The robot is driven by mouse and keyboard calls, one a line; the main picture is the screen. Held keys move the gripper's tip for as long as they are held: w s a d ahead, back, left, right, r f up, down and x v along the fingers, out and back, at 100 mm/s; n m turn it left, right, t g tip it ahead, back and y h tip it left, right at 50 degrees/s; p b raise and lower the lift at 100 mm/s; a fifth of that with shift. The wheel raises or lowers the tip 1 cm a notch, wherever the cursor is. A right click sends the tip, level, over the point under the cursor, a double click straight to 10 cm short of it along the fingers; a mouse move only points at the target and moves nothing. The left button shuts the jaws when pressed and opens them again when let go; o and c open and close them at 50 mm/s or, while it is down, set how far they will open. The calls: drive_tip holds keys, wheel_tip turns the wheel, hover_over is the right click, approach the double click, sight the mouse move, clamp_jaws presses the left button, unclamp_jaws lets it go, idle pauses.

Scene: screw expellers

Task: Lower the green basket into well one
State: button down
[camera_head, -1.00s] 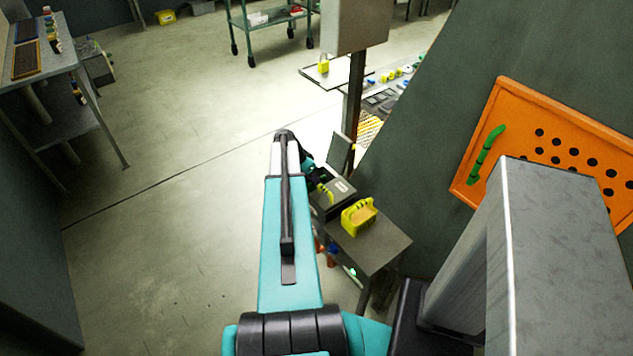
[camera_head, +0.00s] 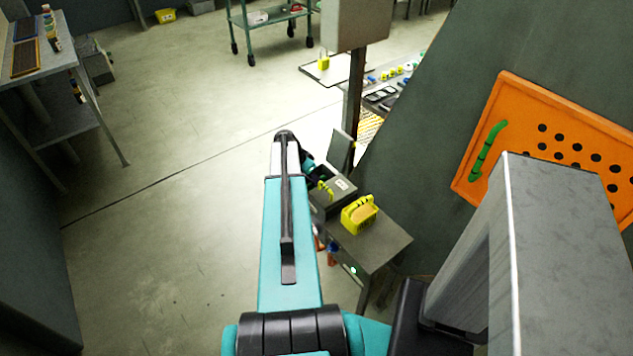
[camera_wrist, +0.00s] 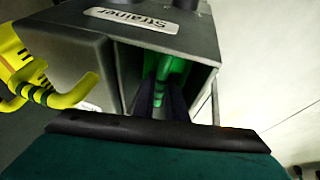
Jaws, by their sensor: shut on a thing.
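In the wrist view, my gripper (camera_wrist: 160,98) reaches with its two dark fingers into an open well of the grey strainer box (camera_wrist: 190,45). The fingers are shut on the green basket (camera_wrist: 172,68), of which only a bright green part shows inside the opening. The basket's lower part is hidden by the box walls and the fingers. In the head view, the box (camera_head: 341,188) stands on a small grey table, with its lid raised behind. The arm hides most of my gripper there.
A yellow basket (camera_head: 358,216) stands on the small table (camera_head: 375,242) in front of the box. The raised lid (camera_head: 340,150) is close behind the well. A green wall with an orange perforated panel (camera_head: 545,135) is at right. Open floor lies left.

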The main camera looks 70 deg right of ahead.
idle(0.3)
drive_tip(key=c, duration=1.3)
unclamp_jaws()
drive_tip(key=shift+w+r, duration=0.15)
drive_tip(key=shift+r, duration=0.05)
drive_tip(key=shift+w+r+p, duration=0.1)
drive_tip(key=shift+r+p, duration=0.35)
drive_tip(key=shift+r, duration=0.7)
drive_tip(key=shift+s+r+p, duration=0.2)
drive_tip(key=shift+r+p, duration=1.1)
drive_tip(key=shift+r, duration=2.35)
drive_tip(key=shift+w, duration=0.1)
